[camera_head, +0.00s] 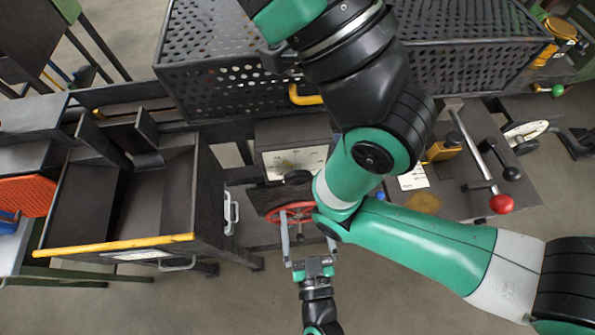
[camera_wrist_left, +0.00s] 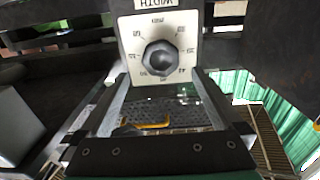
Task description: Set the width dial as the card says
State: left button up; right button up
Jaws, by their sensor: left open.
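The width dial (camera_wrist_left: 160,58) is a dark faceted knob on a pale plate with markings around it, upside down in the left wrist view. The markings are too small to read surely, and I cannot tell where the knob points. My left gripper (camera_head: 308,232) is open; in its wrist view, its fingers (camera_wrist_left: 160,88) are spread on either side below the knob, apart from it. In the head view, a white card (camera_head: 413,178) lies on the right bench, its writing unreadable. My right gripper cannot be made out.
A red handwheel (camera_head: 291,214) lies behind the left gripper in the head view. A dark open bin (camera_head: 115,243) with a yellow edge is left. A perforated cage (camera_head: 215,92) stands behind. A red-knobbed lever (camera_head: 501,204) stands right. Floor is clear at lower left.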

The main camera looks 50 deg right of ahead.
aim_at(298, 182)
pick_arm(q)
jog(key=b+x, duration=0.1)
jog(key=x, duration=0.9)
jog(key=shift+w, duration=0.1)
jog(key=shift+c, duration=0.3)
jog(key=c, duration=1.1)
jog(key=shift+m, duration=0.4)
jog(key=m, duration=0.8)
jog(key=shift+r+p, duration=0.1)
jog(key=shift+p, duration=0.25)
